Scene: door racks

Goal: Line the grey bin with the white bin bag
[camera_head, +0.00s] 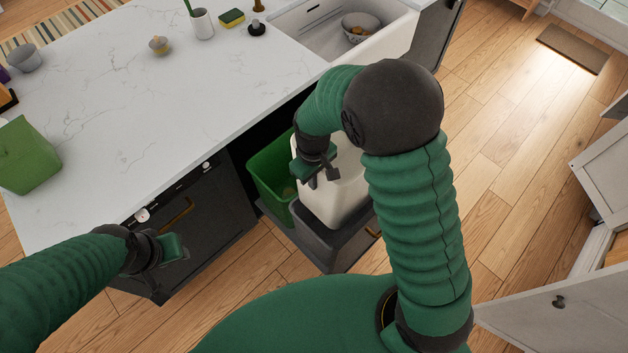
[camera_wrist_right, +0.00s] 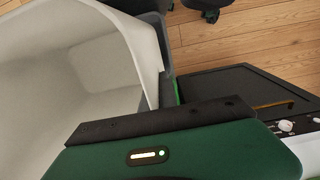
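The white bin bag (camera_head: 342,192) stands upright in the pull-out grey bin (camera_head: 335,248), rising well above the bin's rim. Its open mouth and pale inside (camera_wrist_right: 85,85) fill the left of the right wrist view. My right gripper (camera_head: 322,175) is at the bag's left upper edge, its dark fingers pointing down.
A green bin (camera_head: 270,168) stands just left of the grey bin. The white counter (camera_head: 130,100) and dark appliance front (camera_head: 205,212) are to the left. A sink (camera_head: 390,40) is behind. Wooden floor (camera_head: 500,130) is open at the right; a white cabinet door (camera_head: 565,310) stands lower right.

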